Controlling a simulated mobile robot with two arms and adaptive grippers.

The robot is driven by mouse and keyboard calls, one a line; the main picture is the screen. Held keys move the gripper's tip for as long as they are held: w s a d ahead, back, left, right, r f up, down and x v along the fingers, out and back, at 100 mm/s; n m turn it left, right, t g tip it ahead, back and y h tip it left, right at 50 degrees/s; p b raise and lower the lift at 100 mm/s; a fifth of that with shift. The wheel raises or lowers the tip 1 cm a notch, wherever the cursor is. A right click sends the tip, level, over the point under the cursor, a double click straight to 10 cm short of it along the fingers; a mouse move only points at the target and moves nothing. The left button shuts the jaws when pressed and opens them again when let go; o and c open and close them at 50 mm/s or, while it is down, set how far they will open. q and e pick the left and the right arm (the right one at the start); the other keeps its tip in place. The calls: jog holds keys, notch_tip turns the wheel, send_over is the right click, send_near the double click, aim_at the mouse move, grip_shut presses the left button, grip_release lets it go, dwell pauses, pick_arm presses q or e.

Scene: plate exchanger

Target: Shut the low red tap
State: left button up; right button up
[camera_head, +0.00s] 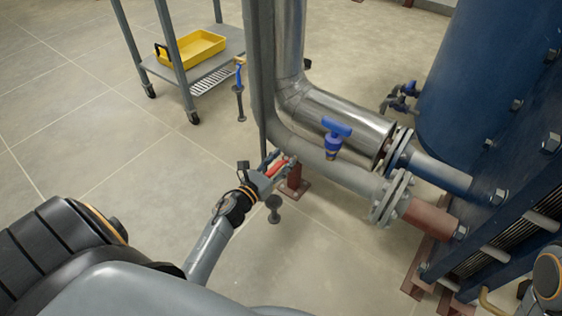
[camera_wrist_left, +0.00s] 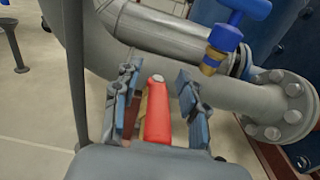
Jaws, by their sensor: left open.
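The low red tap handle (camera_head: 277,169) is by the lower grey pipe, low above the floor. In the left wrist view the red handle (camera_wrist_left: 158,112) lies between the two blue-padded fingers, with a round bolt head at its far end. My left gripper (camera_head: 279,164) is open around the handle, with a gap visible on both sides in the wrist view. The tap's body is mostly hidden behind the gripper and handle. My right gripper is not seen.
The grey pipe (camera_head: 330,170) runs close beyond the gripper to a flange. A blue tap (camera_head: 335,131) stands above it; it also shows in the left wrist view (camera_wrist_left: 228,38). A trolley with a yellow tray (camera_head: 191,49) stands behind. Floor at left is clear.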

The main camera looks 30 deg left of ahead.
pick_arm(q)
grip_shut()
